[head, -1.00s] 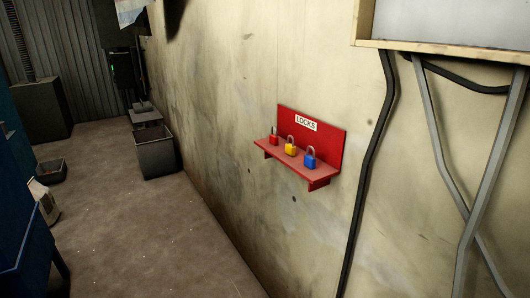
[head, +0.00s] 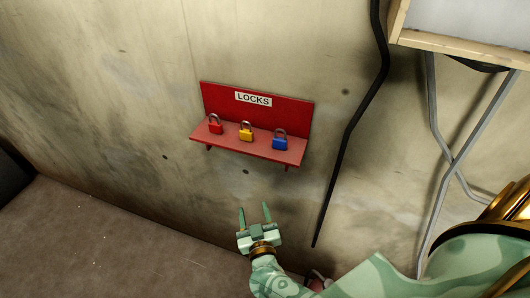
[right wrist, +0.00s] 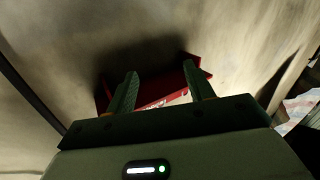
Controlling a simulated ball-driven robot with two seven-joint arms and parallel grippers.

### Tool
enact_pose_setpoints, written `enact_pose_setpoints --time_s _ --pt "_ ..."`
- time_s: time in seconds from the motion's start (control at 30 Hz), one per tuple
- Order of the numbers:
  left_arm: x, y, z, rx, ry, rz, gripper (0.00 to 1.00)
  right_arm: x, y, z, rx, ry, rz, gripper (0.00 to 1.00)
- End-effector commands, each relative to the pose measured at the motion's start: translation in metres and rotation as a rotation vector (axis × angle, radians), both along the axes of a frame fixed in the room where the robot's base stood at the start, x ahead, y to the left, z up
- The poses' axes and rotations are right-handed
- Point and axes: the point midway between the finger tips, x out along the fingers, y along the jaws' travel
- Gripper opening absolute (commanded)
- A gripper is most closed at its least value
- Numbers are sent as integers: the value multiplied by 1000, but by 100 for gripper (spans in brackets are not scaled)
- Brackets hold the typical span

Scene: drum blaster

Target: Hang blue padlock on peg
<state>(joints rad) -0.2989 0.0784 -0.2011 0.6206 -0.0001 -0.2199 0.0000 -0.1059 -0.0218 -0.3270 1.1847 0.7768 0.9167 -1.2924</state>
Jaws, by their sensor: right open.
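The blue padlock (head: 280,143) stands upright at the right end of a red wall shelf (head: 240,148) labelled LOCKS. A yellow padlock (head: 246,134) stands in the middle and a red padlock (head: 215,127) at the left. My right gripper (head: 254,213) is open and empty, below the shelf in the head view and apart from it. In the right wrist view its two fingers (right wrist: 160,90) point toward the dark red shelf (right wrist: 130,62), seen from below; the padlocks are hidden or too dark to tell there. No peg can be made out. My left gripper is not in view.
A black cable (head: 350,135) runs down the wall right of the shelf. A wood-framed panel (head: 460,25) and grey crossed poles (head: 450,165) stand further right. The floor (head: 95,240) at left is clear.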

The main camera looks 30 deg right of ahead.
Motion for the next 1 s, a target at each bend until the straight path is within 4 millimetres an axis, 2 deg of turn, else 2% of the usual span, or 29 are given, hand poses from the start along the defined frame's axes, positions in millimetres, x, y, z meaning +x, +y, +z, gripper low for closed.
enact_pose_setpoints --time_s 0.03,0.1,0.2,0.27,0.33,0.47,0.87,1.0 --pt "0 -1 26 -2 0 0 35 9 -7 52 16 -54 -89 53" --pt "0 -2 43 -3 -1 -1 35 14 -20 98 44 -92 -231 53" --pt "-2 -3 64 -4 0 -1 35 13 -32 145 105 -87 -405 53" --pt "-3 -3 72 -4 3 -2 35 11 -36 160 138 -63 -478 53" --pt "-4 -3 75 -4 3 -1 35 9 -38 166 163 -36 -528 53" --pt "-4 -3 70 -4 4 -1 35 11 -44 164 178 -17 -555 53" --pt "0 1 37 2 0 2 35 45 -83 154 174 -20 -553 53" --pt "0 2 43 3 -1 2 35 57 -97 157 173 -17 -552 53"
